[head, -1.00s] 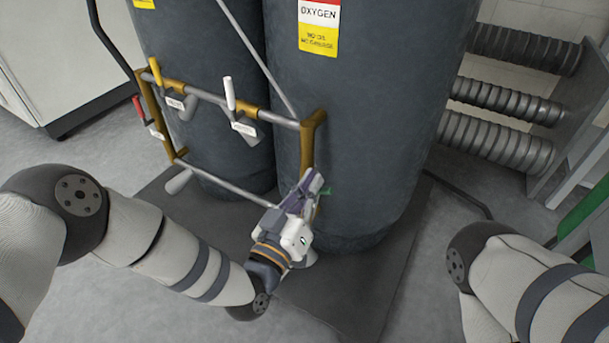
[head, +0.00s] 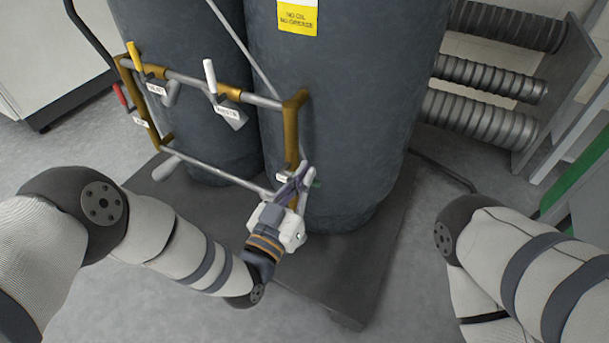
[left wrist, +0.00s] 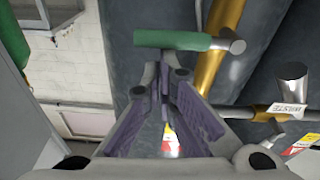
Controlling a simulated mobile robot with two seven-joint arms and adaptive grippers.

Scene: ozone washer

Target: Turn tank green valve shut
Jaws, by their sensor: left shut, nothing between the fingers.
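The green valve handle (left wrist: 173,40) lies crosswise just ahead of the fingertips in the left wrist view, joined at its right end to a metal stem beside a brass pipe (left wrist: 222,45). My right gripper is out of view.
Two dark tanks (head: 335,110) stand behind the pipe frame on a dark base plate (head: 345,285). The frame carries yellow (head: 134,55), white (head: 210,76) and red (head: 120,95) handles. Ribbed hoses (head: 485,118) are at the right. Floor in front is open.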

